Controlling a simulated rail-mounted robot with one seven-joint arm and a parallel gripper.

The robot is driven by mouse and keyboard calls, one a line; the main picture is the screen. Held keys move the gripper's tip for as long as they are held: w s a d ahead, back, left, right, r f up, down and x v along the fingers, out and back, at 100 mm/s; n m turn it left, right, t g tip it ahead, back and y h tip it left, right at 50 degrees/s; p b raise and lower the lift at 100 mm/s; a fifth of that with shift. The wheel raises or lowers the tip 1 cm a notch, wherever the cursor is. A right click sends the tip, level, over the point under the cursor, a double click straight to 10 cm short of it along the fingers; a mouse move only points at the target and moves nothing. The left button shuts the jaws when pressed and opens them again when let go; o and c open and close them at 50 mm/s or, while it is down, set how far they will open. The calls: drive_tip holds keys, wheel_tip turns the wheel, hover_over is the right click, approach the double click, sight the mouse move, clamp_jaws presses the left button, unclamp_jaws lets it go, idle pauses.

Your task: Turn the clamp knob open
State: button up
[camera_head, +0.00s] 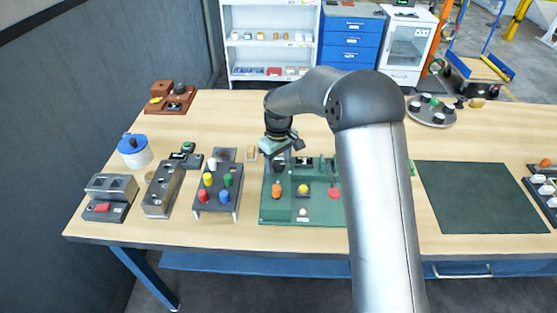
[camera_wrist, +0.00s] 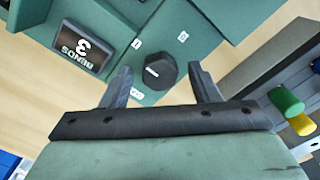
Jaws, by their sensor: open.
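A dark many-sided knob (camera_wrist: 159,72) with a white line on its face sits on the green fixture (camera_wrist: 205,35) in the wrist view. My gripper (camera_wrist: 160,80) is open, with one finger on each side of the knob and a gap on both sides. Whether the fingertips reach down to the knob's depth I cannot tell. In the head view my gripper (camera_head: 280,155) is over the back left part of the green fixture (camera_head: 315,215). I cannot make out the knob there. Small white labels lie around the knob.
A display (camera_wrist: 82,45) reading "BENDS 3" is on the fixture beside the knob. A grey rack (camera_head: 217,205) with coloured pegs stands left of the fixture. A dark green mat (camera_head: 480,195) lies bare at the right.

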drive_tip(key=c, duration=1)
drive_tip(key=shift+f+m+b, duration=0.1)
drive_tip(key=shift+m+b, duration=0.2)
drive_tip(key=shift+b, duration=0.05)
drive_tip(key=m+b, duration=0.2)
drive_tip(key=m, duration=0.1)
drive_tip(key=shift+m, duration=0.4)
drive_tip(key=m+b, duration=0.1)
drive_tip(key=m, duration=0.3)
drive_tip(key=shift+b, duration=0.4)
drive_tip(key=m, duration=0.5)
drive_tip(key=shift+b, duration=0.4)
drive_tip(key=shift+m, duration=2.2)
